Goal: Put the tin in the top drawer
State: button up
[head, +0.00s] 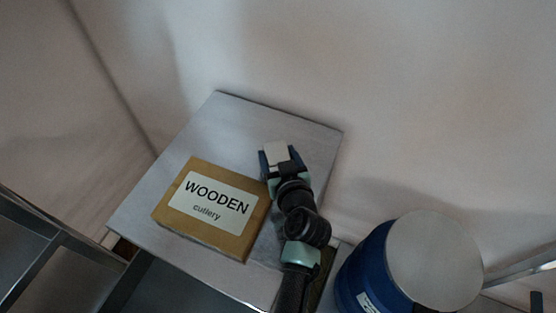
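My gripper (279,157) is over the grey slab top, with its fingers on either side of a small pale block (277,153). The fingers appear to touch the block's sides. The block looks like the tin, but it carries no readable label. I cannot tell whether it rests on the top or is held above it. No drawer shows clearly; dark metal-framed openings are at the lower left, below the slab.
A brown box (243,244) labelled "WOODEN cutlery" lies on the grey slab top (235,125), close left of my arm. A blue drum (362,268) with a grey lid stands at the right. Dark metal framing (50,255) is at lower left. Pale walls stand behind.

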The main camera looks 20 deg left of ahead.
jog(key=shift+r, duration=0.1)
grip_shut()
